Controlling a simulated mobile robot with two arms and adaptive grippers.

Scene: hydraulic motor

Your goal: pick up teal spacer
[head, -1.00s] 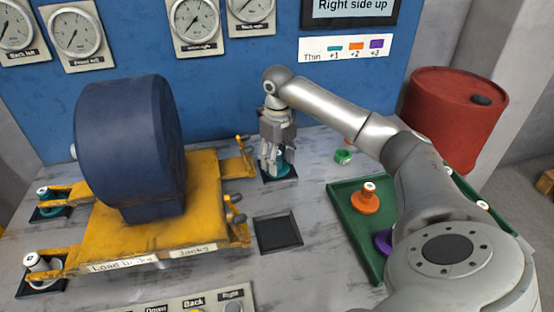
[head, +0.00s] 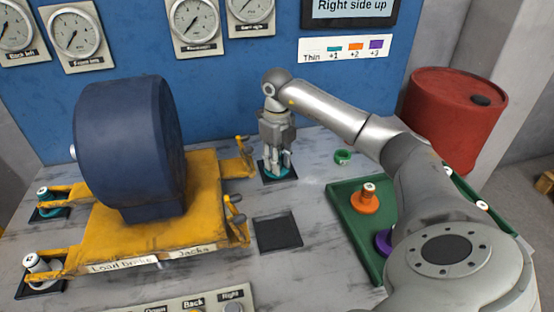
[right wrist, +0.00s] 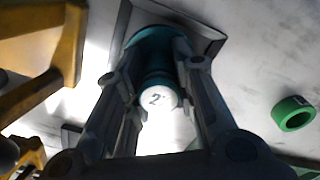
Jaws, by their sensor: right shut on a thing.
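A teal spacer (right wrist: 156,60) with a white top marked "2" stands on a dark square pad (head: 291,172) at the back of the table, right of the yellow load frame. My right gripper (head: 277,165) reaches down over it and is shut on it, with a finger on each side in the right wrist view (right wrist: 155,85). The fingers hide much of the spacer in the head view. My left gripper is not in view.
The yellow frame (head: 200,205) with a big blue motor (head: 130,140) stands at left. A green ring (head: 343,156) lies right of my gripper. A green tray (head: 345,208) holds orange (head: 366,200) and purple (head: 383,242) spacers. An empty dark pad (head: 278,231) lies in front.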

